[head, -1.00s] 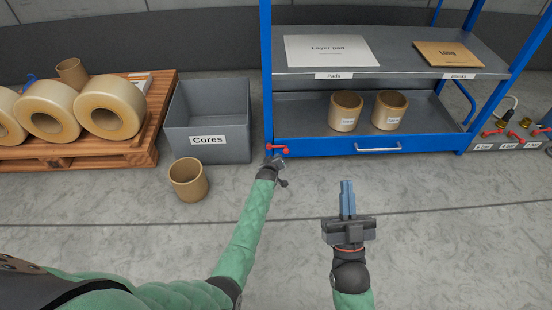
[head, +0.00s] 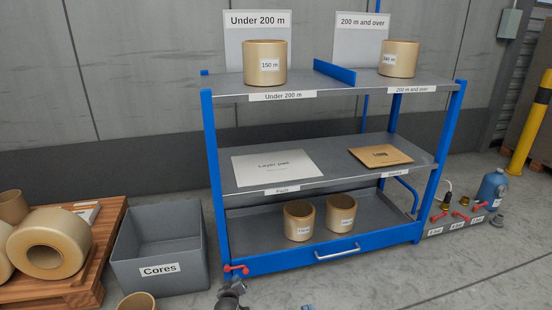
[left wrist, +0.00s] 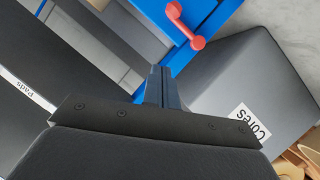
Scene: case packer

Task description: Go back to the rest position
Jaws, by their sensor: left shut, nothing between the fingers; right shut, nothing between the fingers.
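My left gripper (head: 232,293) is at the bottom edge of the head view, just below the red handle (head: 236,268) at the rack's lower left corner. In the left wrist view its blue fingers (left wrist: 160,87) are shut with nothing between them, and the red handle (left wrist: 186,26) shows beyond them. I cannot tell whether they touch the handle. Only the blue fingertips of my right gripper (head: 308,307) show at the bottom edge of the head view; they are shut and empty. Most of both arms is out of view.
The blue rack (head: 210,150) holds tape cores, a layer pad (head: 277,166) and a brown blank (head: 381,156). A grey Cores bin (head: 160,245) stands left of it, beside a pallet (head: 90,280) with rolls. A loose core (head: 137,302) is on the floor. Red valves and a blue bottle (head: 492,188) are at right.

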